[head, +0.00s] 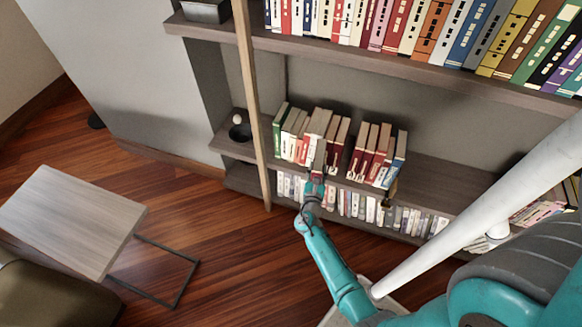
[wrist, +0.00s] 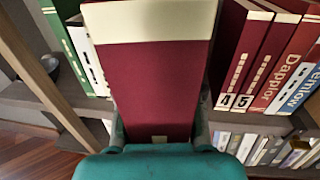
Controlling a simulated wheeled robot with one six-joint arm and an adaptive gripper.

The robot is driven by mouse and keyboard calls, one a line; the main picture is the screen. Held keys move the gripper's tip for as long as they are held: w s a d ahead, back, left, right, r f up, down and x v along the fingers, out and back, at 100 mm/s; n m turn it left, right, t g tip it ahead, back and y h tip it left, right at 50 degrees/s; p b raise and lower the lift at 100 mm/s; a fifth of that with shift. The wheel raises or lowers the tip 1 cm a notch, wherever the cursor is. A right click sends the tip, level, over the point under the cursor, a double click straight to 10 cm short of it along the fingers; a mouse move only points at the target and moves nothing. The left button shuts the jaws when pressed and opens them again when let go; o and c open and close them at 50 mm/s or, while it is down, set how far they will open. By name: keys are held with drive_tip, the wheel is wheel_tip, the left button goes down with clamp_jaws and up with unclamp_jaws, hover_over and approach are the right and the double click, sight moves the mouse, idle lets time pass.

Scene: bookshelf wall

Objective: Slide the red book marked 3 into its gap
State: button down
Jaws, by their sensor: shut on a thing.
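My gripper (wrist: 159,118) is shut on a dark red book (wrist: 152,85) with a cream band at its upper end. A finger lies on each side of it in the wrist view. The small pale label at its low end is too unclear to read. In the head view my gripper (head: 316,180) is at the front of the middle shelf's book row. Red books marked 4 (wrist: 238,55) and 5 (wrist: 265,55) stand just right of the held book in the wrist view. The held book hides what lies behind it, so I cannot see the gap there.
A green book (wrist: 66,45) and a white one stand left of the held book. A wooden post (head: 250,90) rises left of the row. A dark bowl (head: 240,131) sits behind it. The middle shelf (head: 450,188) has bare room right of the row.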

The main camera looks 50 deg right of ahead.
drive_tip(key=s+d+f+m+g+h, duration=0.1)
drive_tip(key=s+d+f+g, duration=0.1)
drive_tip(key=s+d, duration=0.3)
drive_tip(key=shift+s+d+f+m, duration=0.4)
drive_tip(key=shift+s+f, duration=0.35)
drive_tip(key=shift+s, duration=0.3)
drive_tip(key=shift+a, duration=0.1)
drive_tip(key=shift+w+d, duration=0.1)
drive_tip(key=shift+d, duration=0.1)
idle(0.6)
drive_tip(key=shift+x, duration=1.1)
drive_tip(key=shift+w+d, duration=0.1)
drive_tip(key=shift+d, duration=0.2)
drive_tip(key=shift+x, duration=0.8)
drive_tip(key=shift+w+d+r, duration=0.1)
drive_tip(key=shift+d, duration=0.1)
